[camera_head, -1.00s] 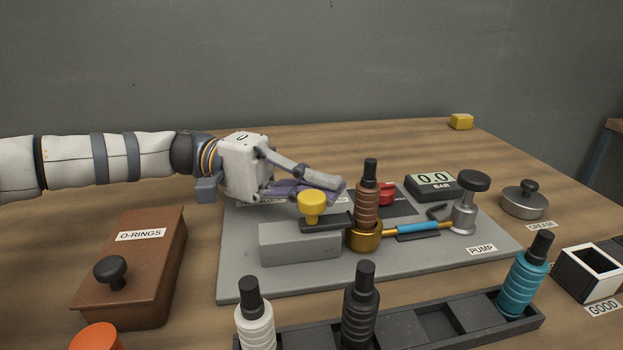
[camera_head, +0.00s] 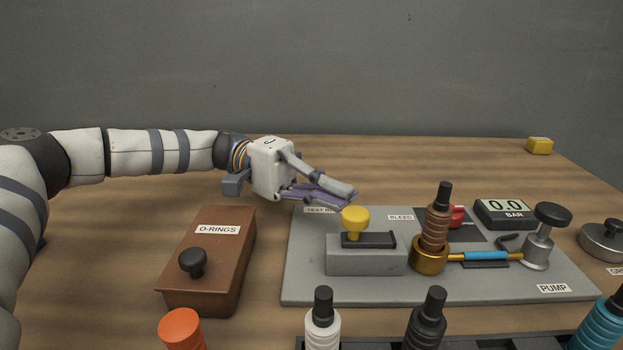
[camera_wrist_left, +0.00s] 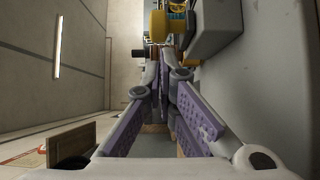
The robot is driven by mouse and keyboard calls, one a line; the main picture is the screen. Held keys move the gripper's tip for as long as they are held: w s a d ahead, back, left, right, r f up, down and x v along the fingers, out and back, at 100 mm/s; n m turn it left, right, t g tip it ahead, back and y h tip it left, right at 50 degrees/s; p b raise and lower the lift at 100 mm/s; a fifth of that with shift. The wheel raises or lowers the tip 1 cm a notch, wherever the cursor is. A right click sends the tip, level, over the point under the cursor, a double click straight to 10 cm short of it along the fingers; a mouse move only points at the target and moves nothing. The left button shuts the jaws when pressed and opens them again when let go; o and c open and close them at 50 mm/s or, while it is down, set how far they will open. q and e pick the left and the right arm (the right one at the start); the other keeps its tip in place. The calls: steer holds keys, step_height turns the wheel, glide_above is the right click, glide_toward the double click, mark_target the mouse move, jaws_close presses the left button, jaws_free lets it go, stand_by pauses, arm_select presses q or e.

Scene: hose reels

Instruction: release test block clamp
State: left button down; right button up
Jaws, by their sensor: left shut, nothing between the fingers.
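The test block is a grey block (camera_head: 365,262) on a grey plate. Its clamp has a black bar (camera_head: 372,240) and a yellow knob (camera_head: 355,220). The bar lies on top of the block, its right end short of the brass cup (camera_head: 430,258). A copper-brown ribbed fitting (camera_head: 436,225) with a black top stands in the cup, tilted slightly. My left gripper (camera_head: 350,193) is shut and empty, its tips just above and behind the knob; I cannot tell whether they touch it. The shut fingers also show in the left wrist view (camera_wrist_left: 163,52). My right gripper is out of view.
A brown O-RINGS box (camera_head: 215,260) stands left of the plate (camera_head: 300,285). The pump (camera_head: 540,240) and pressure display (camera_head: 505,212), reading 0.0, are at right. White (camera_head: 323,325), black (camera_head: 427,325) and teal fittings (camera_head: 600,330) stand in front. The table behind is mostly clear.

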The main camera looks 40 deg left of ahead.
arm_select(q)
steer(key=a, duration=0.8)
steer(key=shift+w, duration=0.2)
